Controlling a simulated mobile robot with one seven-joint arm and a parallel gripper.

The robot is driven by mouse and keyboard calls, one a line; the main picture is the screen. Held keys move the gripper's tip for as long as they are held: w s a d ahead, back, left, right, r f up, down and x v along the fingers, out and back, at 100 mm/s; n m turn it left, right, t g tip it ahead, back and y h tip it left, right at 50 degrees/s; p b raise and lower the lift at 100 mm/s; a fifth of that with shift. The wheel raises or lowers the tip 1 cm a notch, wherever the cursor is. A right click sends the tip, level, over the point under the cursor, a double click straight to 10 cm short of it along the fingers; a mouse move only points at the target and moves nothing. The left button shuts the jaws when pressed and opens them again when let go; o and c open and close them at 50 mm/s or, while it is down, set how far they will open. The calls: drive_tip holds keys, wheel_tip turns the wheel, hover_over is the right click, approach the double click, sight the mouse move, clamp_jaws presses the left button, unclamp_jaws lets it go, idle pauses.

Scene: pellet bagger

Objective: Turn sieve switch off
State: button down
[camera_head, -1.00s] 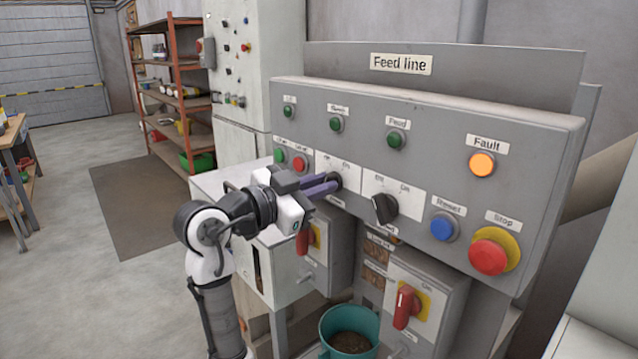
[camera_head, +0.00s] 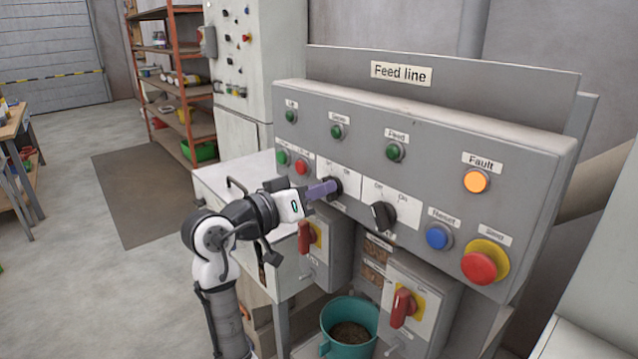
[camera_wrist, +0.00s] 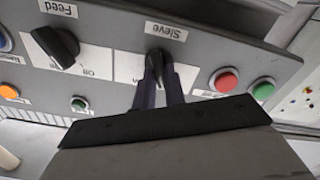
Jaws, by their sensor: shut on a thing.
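The sieve switch (camera_head: 336,187) is a black rotary knob on a white plate marked Off and On, on the grey Feed line panel (camera_head: 440,130). My gripper (camera_head: 331,187) is shut on this knob, with its purple fingers reaching in from the left. In the wrist view the knob (camera_wrist: 157,58), under the upside-down label "Sieve" (camera_wrist: 166,31), sits between the two fingertips (camera_wrist: 158,75). The fingers partly hide the knob, so its exact pointing direction is hard to tell.
A second black knob (camera_head: 382,215), labelled Feed in the wrist view, is just right. A blue Reset button (camera_head: 439,236) and red stop button (camera_head: 478,267) lie further right. Red handles (camera_head: 403,307) and a teal bucket (camera_head: 350,325) are below. The Fault lamp (camera_head: 477,181) glows orange.

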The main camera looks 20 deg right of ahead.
drive_tip(key=shift+a+n, duration=0.1)
drive_tip(key=shift+n, duration=0.4)
drive_tip(key=shift+r, duration=0.1)
drive_tip(key=c, duration=1.5)
unclamp_jaws()
drive_tip(key=shift+o, duration=0.2)
drive_tip(key=b+v, duration=0.3)
drive_tip(key=v, duration=1)
drive_tip(key=shift+a, duration=0.35)
